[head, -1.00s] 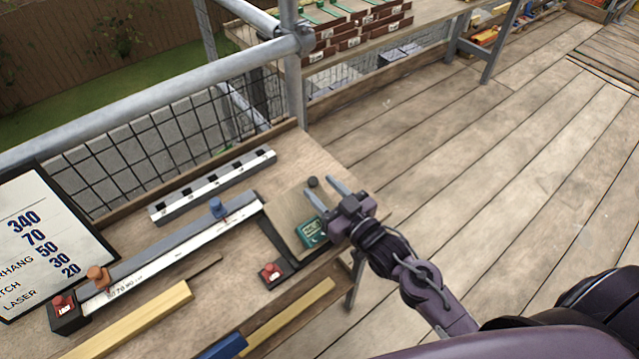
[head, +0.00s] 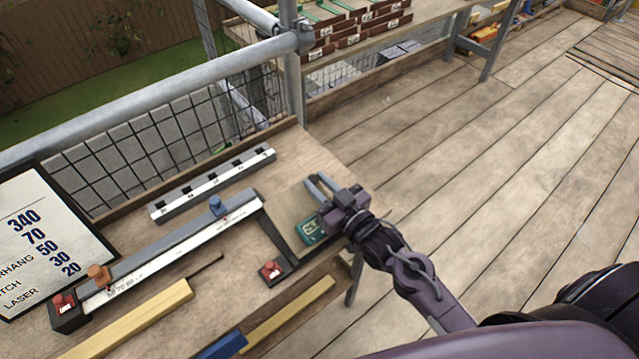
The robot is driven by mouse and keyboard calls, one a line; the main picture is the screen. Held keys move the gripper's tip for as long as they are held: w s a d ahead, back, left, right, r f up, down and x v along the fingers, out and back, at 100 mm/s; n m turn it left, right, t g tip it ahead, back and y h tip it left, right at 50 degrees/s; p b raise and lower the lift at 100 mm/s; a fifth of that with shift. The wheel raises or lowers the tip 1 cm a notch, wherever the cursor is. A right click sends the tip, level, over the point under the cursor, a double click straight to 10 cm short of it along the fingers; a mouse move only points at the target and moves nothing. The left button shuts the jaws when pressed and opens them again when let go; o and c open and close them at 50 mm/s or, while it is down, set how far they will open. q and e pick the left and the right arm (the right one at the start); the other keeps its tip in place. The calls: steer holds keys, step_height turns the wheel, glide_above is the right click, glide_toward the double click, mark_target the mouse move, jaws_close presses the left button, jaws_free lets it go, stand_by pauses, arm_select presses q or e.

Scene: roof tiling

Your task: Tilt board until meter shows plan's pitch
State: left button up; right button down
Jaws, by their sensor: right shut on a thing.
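The plan sheet (head: 45,240) at the far left shows 340, 70, 50, 30 and 20, with labels partly cut off. My left gripper is not in view.
A long ruler rail (head: 170,252) with an orange and a blue slider lies left of the board. A grey notched bar (head: 213,185) lies behind it. Red-button boxes (head: 271,271) and yellow timber (head: 130,322) are near the front. A scaffold rail stands behind.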

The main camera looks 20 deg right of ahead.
steer(key=shift+s, duration=0.15)
steer(key=shift+s+d+r+t, duration=0.1)
steer(key=shift+s+r+t, duration=0.1)
steer(key=shift+r+t, duration=0.15)
steer(key=c, duration=1.2)
jaws_free()
steer(key=shift+c, duration=0.2)
steer(key=b+v, duration=0.1)
steer(key=v, duration=0.6)
steer(key=shift+s+d+f+b, duration=0.15)
steer(key=shift+s+d+b, duration=0.05)
steer(key=shift+s+b, duration=0.15)
